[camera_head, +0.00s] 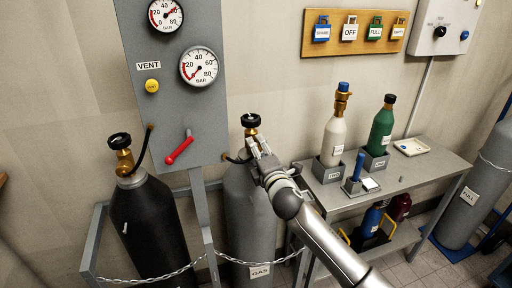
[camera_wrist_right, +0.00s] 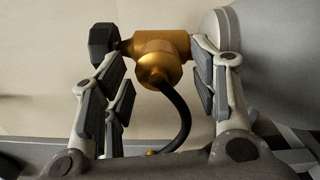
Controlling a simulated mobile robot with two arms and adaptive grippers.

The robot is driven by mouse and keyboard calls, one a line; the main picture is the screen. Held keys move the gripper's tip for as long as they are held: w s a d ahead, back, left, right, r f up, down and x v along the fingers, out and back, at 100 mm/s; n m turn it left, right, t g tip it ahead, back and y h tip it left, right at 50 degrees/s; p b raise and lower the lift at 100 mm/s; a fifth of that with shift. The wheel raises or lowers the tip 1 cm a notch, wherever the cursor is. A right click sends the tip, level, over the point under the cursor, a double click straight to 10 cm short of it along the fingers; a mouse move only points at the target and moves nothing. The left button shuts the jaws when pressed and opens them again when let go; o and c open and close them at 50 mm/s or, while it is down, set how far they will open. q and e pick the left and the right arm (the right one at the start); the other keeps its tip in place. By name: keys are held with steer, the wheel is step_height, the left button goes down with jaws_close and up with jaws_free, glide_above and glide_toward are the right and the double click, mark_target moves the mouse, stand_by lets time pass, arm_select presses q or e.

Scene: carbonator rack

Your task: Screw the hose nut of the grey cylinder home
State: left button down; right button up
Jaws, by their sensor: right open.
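The grey cylinder (camera_head: 248,215) stands in the rack behind a chain, with a "GAS" label low on its front. Its brass valve with a black handwheel (camera_head: 251,121) shows above my right gripper (camera_head: 259,151). In the right wrist view, the brass hose nut (camera_wrist_right: 156,71) sits on the valve body (camera_wrist_right: 176,45), with the black hose (camera_wrist_right: 178,108) curving down from it. My right gripper (camera_wrist_right: 158,80) is open, its fingers on either side of the nut with gaps visible. In the head view the gripper hides the nut. My left gripper is out of view.
A black cylinder (camera_head: 150,220) with its own hose stands at the left. The gauge panel (camera_head: 178,105) with a red lever (camera_head: 179,148) is close beside the grey cylinder. A shelf table (camera_head: 425,168) with bottles stands to the right.

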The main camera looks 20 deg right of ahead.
steer(key=s+p, duration=0.2)
steer(key=s, duration=0.3)
steer(key=shift+s+d, duration=0.1)
steer(key=shift+s, duration=0.25)
steer(key=s+d+f+m+g, duration=0.2)
steer(key=s+f+m+g, duration=0.1)
steer(key=f, duration=0.9)
steer(key=s+d+f+m+g, duration=0.1)
steer(key=s+f+m+g, duration=0.1)
steer(key=f, duration=1.1)
steer(key=s+d+f+m+g+h, duration=0.1)
steer(key=s+f+m+g, duration=0.1)
steer(key=s+f, duration=0.45)
steer(key=s+f+m+g, duration=0.2)
steer(key=s+f, duration=0.2)
steer(key=f, duration=0.5)
steer(key=s+f+m+g, duration=0.2)
steer(key=s+f, duration=0.6)
steer(key=s, duration=0.2)
steer(key=s+f+m+g, duration=0.25)
steer(key=s+f, duration=0.45)
steer(key=s, duration=0.4)
steer(key=s+f+m+g, duration=0.1)
steer(key=s+f+m, duration=0.1)
steer(key=s, duration=0.9)
steer(key=s+f+m+g, duration=0.2)
steer(key=s+f, duration=0.3)
steer(key=s, duration=0.6)
steer(key=shift+a+m, duration=0.25)
steer(key=shift+m, duration=0.1)
